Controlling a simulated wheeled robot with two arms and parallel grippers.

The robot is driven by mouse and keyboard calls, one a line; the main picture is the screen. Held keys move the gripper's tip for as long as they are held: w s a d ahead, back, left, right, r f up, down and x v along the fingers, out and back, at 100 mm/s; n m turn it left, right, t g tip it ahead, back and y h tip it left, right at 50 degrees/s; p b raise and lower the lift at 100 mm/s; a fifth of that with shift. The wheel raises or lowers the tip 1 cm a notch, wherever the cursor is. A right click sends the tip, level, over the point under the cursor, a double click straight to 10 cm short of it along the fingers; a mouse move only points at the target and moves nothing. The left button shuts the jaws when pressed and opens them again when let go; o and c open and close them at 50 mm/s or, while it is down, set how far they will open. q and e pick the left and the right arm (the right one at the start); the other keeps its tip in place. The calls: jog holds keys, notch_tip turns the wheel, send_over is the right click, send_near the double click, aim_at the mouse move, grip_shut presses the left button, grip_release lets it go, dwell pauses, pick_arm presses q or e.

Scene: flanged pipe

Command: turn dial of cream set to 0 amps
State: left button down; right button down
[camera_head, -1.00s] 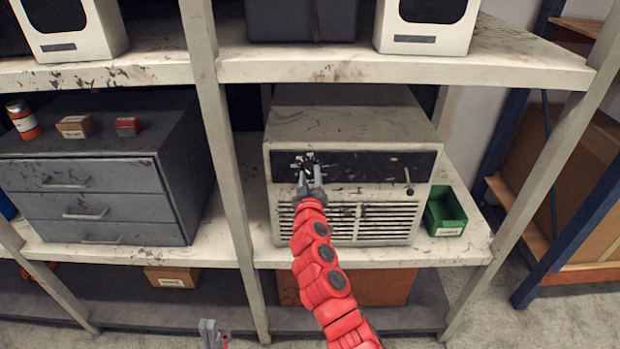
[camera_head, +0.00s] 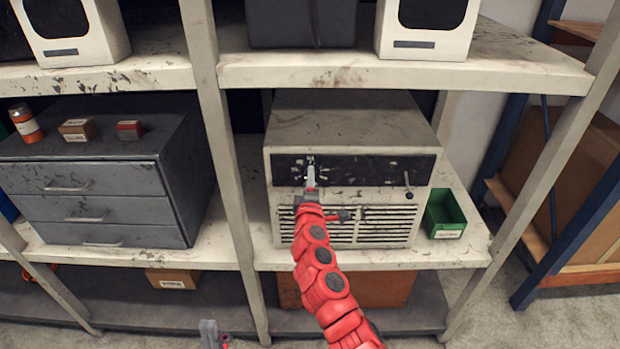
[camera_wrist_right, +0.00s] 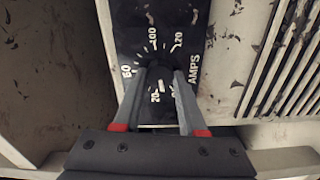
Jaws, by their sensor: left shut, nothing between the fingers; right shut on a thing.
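The cream set (camera_head: 345,203) stands on the middle shelf, with a black panel (camera_head: 380,170) across its upper front. In the right wrist view the panel's dial (camera_wrist_right: 157,72) sits within a ring of white marks, with 20, 100, 120 and AMPS readable. The 0 mark and the dial's pointer cannot be made out. My right gripper (camera_wrist_right: 160,80) is shut on the dial, one finger on each side; in the head view this gripper (camera_head: 311,172) hides the dial. My left gripper (camera_head: 210,332) is shut and empty, low at the bottom edge.
A small lever (camera_head: 407,185) is at the panel's right end. A green bin (camera_head: 445,215) stands right of the set. A shelf post (camera_head: 228,150) and a grey drawer cabinet (camera_head: 90,190) are to the left. The upper shelf (camera_head: 400,72) runs above.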

jog(key=shift+n+p, duration=0.55)
jog(key=shift+n, duration=1.55)
jog(key=shift+c, duration=2.3)
grip_release()
jog(key=s+b, duration=0.3)
jog(key=s, duration=1.4)
jog(key=shift+s+b, duration=0.25)
jog(key=shift+b, duration=0.05)
